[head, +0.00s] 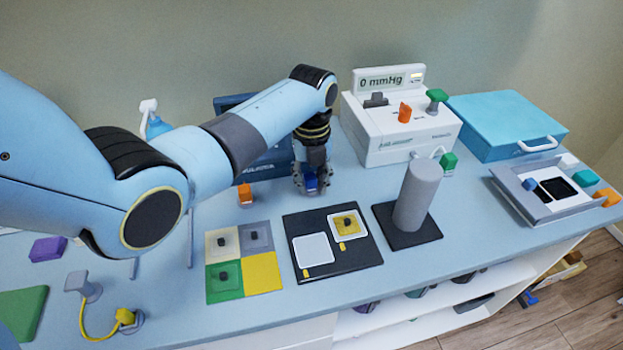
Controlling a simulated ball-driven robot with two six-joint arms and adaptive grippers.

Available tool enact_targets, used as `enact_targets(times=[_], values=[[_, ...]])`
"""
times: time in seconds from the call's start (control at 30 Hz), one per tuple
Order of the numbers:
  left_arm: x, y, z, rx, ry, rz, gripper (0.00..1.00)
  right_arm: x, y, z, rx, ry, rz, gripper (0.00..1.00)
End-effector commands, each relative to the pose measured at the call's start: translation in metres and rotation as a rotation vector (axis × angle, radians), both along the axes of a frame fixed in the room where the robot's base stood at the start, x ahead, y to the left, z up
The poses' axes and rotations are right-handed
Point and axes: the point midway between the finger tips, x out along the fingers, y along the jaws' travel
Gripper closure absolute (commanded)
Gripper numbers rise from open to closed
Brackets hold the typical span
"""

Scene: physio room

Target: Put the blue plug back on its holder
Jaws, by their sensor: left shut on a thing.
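My left gripper (313,184) points down at the back middle of the counter, just in front of the right part of a navy device (270,168). It is shut on the small blue plug (311,183), which shows between the fingers. The fingers hide most of the plug, and I cannot tell whether it touches the counter. The plug's holder cannot be made out; my arm and gripper cover much of the navy device. An orange plug (244,194) stands in front of the device, left of the gripper. My right gripper is not in view.
A white pressure unit (397,135) stands right of the gripper, with a teal case (507,125) beyond. In front are a four-colour board (262,275), a black board (363,258) and an upright grey cylinder (417,195). A grey tray (540,205) lies near the right end.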

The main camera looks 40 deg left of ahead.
Motion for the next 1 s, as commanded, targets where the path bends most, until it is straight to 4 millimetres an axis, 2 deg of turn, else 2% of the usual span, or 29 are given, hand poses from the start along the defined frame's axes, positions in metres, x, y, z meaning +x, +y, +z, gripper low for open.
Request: enact_targets(times=[0.27,0.3,0.47,0.67,0.83,1.0], values=[[0.0001,-0.0001,0.0004,0.0,0.0,0.0,0.93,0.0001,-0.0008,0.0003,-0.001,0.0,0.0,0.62],[0.0001,-0.0001,0.0004,0.0,0.0,0.0,0.71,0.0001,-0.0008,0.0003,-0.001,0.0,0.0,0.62],[0.0001,-0.0001,0.0003,0.0,0.0,0.0,0.51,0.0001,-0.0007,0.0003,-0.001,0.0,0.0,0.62],[-0.0001,-0.0001,0.0003,0.0,0.0,0.0,0.48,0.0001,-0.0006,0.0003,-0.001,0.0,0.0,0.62],[-0.0001,0.0,0.0002,0.0,0.0,0.0,0.27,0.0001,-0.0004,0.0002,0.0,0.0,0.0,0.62],[-0.0001,0.0,0.0002,0.0,0.0,0.0,0.25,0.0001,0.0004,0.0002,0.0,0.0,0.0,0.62]])
